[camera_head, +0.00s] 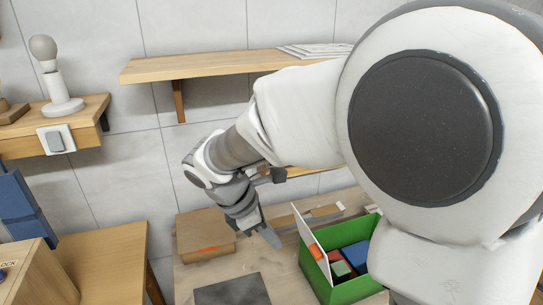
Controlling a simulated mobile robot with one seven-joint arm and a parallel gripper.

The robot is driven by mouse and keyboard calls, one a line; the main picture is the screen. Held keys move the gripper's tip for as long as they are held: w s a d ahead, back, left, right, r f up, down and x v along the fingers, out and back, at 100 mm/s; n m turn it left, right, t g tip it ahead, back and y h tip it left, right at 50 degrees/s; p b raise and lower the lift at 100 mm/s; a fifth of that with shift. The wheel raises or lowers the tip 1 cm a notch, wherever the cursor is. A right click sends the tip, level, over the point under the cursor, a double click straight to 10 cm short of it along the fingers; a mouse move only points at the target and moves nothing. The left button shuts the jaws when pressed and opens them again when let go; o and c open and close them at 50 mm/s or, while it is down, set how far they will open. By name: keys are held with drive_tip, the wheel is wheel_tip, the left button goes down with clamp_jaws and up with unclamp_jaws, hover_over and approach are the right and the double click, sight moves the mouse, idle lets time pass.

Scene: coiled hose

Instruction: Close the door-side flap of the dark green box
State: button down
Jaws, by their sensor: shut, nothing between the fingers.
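A green box (343,291) stands open on the table at the lower right, with red, green and blue blocks inside. A flap (308,231), pale on the face I see, stands up at its left side and leans outward to the left. My arm hides the right part of the box and any flap there. No door is in view, so I cannot tell which side is the door side. My gripper (271,238) is shut and empty, pointing down just left of the flap, apparently apart from it.
A brown cardboard box (205,236) sits left of my gripper. A dark grey mat (232,291) lies in front. A flat strip-like item (322,213) lies behind the green box. A wooden shelf (215,66) is above on the wall. A wooden table (105,245) stands at left.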

drive_tip(key=w+d+f+n+p, duration=0.1)
drive_tip(key=w+d+f, duration=0.2)
drive_tip(key=d+f, duration=0.4)
drive_tip(key=shift+f, duration=0.65)
drive_tip(key=shift+w+d+r+p, duration=0.15)
drive_tip(key=shift+r+p, duration=0.05)
drive_tip(key=shift+p, duration=0.15)
